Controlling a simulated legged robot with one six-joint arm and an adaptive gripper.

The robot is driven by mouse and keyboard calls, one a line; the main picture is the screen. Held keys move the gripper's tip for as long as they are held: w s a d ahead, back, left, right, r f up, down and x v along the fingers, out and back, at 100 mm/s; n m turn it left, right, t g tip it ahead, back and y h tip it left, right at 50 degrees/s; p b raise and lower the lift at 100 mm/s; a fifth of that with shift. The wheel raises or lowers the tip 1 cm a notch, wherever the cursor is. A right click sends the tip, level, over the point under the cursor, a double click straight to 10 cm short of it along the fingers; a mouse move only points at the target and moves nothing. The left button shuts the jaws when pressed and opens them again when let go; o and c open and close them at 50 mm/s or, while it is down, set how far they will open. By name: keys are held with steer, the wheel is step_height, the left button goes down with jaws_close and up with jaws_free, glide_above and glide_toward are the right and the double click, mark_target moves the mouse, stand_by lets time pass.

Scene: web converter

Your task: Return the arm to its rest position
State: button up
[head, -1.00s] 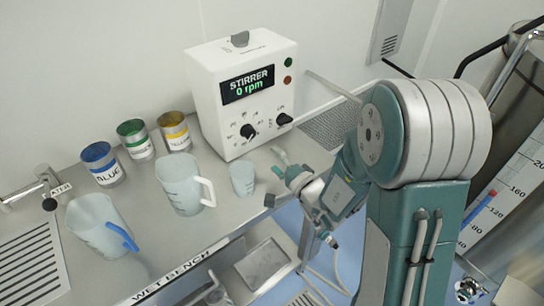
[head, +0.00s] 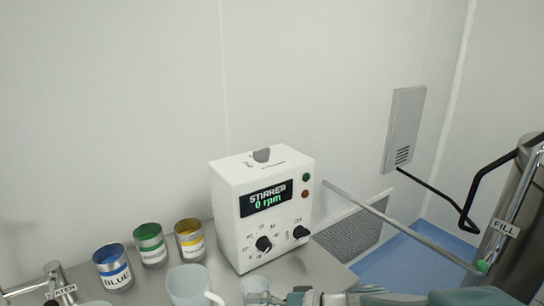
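My arm lies low along the bottom edge of the head view, stretched out to the right. My gripper (head: 284,296) is at its left end, just in front of the stirrer box and close to a small clear beaker (head: 255,286). The frame's lower edge cuts the gripper off, so I cannot tell how far its fingers are apart. I see nothing held in it.
The white stirrer box (head: 262,212) reads 0 rpm. Blue (head: 113,267), green (head: 150,244) and yellow (head: 190,239) cans stand on the bench left of it. A larger beaker (head: 190,285) is in front.

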steer(key=s+d+n+g+h, duration=0.2)
steer(key=s+d+n+h, duration=0.1)
steer(key=s+d+h, duration=0.4)
steer(key=s+d+r+t+h, duration=0.1)
steer(key=d+r+t+h, duration=0.1)
steer(key=d, duration=0.3)
steer(key=s+d+r+t+h, duration=0.1)
steer(key=d+r+t+h, duration=0.1)
steer(key=d+h, duration=0.2)
steer(key=shift+s+d+m+h, duration=0.4)
steer(key=shift+d, duration=0.4)
